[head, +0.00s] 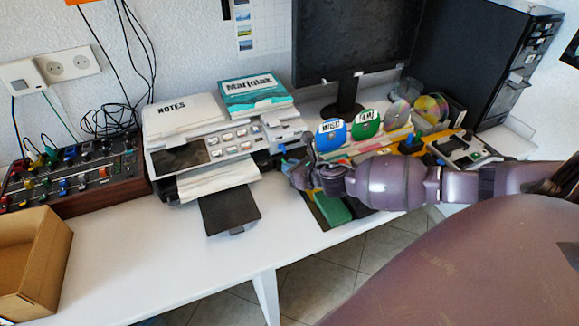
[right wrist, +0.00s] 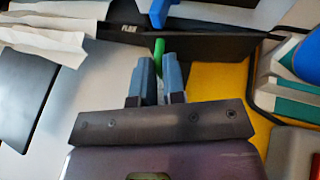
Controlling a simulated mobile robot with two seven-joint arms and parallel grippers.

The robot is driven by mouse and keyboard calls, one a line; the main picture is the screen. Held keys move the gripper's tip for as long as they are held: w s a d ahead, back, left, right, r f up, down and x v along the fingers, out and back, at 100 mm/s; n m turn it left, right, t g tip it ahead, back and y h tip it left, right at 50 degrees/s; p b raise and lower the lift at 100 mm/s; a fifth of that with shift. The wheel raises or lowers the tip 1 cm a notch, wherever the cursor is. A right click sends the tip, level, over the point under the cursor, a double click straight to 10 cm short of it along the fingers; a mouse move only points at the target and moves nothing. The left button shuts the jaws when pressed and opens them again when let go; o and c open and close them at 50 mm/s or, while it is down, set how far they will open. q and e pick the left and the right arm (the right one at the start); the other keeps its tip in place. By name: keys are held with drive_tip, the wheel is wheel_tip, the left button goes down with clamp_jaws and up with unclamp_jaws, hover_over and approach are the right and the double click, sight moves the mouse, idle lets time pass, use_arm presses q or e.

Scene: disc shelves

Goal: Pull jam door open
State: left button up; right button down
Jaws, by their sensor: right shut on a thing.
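The printer (head: 215,135) stands on the white desk, with paper on top marked NOTES and a dark output tray in front. My right gripper (head: 296,174) is at the printer's right side. In the right wrist view the gripper (right wrist: 157,75) has its blue-grey fingers closed around a small green tab (right wrist: 159,48). The tab stands against a long dark panel (right wrist: 205,45) lettered FLEX, which looks like the jam door. How far the panel stands open is hard to tell. My arm hides this spot in the head view. My left gripper is not in view.
Disc holders with a blue disc (head: 331,134) and a green disc (head: 366,124) stand right of the printer, close to my arm. A monitor (head: 352,50) and a black computer tower (head: 475,60) stand behind. A cardboard box (head: 35,255) is at the left; the front desk is clear.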

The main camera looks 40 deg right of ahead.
drive_tip(key=n+y, duration=0.1)
drive_tip(key=s+y, duration=0.1)
drive_tip(key=s+d+n+y+b, duration=0.1)
drive_tip(key=shift+f+n+g, duration=0.25)
drive_tip(key=shift+n+g, duration=0.05)
drive_tip(key=shift+s+d+n+g+y+b, duration=0.3)
drive_tip(key=shift+s+n+y+b, duration=0.2)
drive_tip(key=shift+n+y, duration=0.1)
drive_tip(key=shift+s+d+r+n+g+y+b, duration=0.1)
drive_tip(key=shift+s+d+n+g+y+b, duration=0.2)
drive_tip(key=shift+d+n+g+y+b, duration=0.25)
drive_tip(key=shift+s+n+y, duration=0.1)
drive_tip(key=shift+n+y, duration=0.25)
drive_tip(key=shift+r, duration=0.15)
drive_tip(key=c, duration=1.2)
unclamp_jaws()
